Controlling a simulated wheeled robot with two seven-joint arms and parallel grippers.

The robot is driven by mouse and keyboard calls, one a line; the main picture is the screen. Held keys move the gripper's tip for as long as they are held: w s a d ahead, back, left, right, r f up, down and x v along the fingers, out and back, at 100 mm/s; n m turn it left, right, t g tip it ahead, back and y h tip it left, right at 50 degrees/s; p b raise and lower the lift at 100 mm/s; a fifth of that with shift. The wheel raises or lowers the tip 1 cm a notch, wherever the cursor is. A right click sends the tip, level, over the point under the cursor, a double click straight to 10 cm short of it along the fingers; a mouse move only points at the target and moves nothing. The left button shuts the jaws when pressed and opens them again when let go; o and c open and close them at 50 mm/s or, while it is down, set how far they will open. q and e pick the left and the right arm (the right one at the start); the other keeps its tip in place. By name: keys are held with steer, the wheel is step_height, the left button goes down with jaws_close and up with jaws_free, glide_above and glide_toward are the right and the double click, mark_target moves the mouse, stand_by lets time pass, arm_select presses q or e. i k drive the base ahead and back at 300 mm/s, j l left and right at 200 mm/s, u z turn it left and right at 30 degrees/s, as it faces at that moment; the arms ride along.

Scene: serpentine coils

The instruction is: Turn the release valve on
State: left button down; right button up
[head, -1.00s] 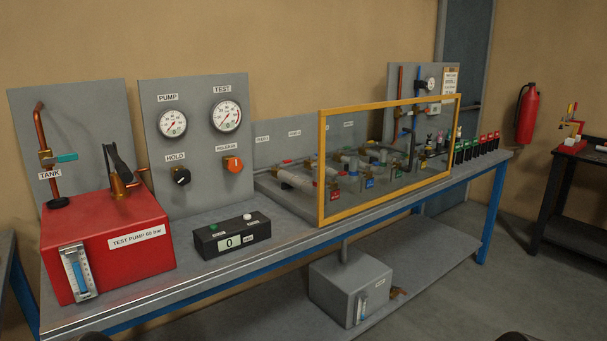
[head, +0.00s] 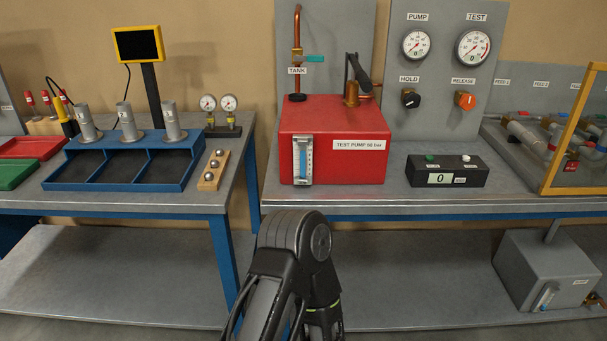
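The release valve is an orange knob (head: 465,100) under the RELEASE label on the grey upright panel (head: 440,122), at the right of the head view. A black HOLD knob (head: 411,99) sits to its left. Above them are the PUMP gauge (head: 416,44) and the TEST gauge (head: 473,48). A black arm link of mine rises at the bottom centre, below the bench edge and well apart from the knob. Neither gripper's fingers show.
The red test pump (head: 332,150) and a black counter box (head: 447,171) reading 0 stand on the bench in front of the panel. A yellow-framed clear guard (head: 571,130) stands at right. A second bench at left carries a blue tray (head: 62,187).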

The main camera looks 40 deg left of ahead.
mark_target(468, 101)
steer(key=i+l, duration=0.2)
steer(key=l, duration=0.2)
steer(key=i+l+u, duration=0.15)
steer(key=i+l, duration=0.3)
steer(key=l, duration=0.3)
steer(key=i+l+u, duration=0.15)
steer(key=l, duration=0.25)
steer(key=i+l, duration=0.2)
steer(key=l, duration=0.2)
steer(key=i+l+u, duration=0.15)
steer(key=l, duration=0.3)
steer(key=i+l, duration=0.2)
steer(key=l, duration=0.25)
steer(key=i+l+u, duration=0.15)
steer(key=l, duration=0.25)
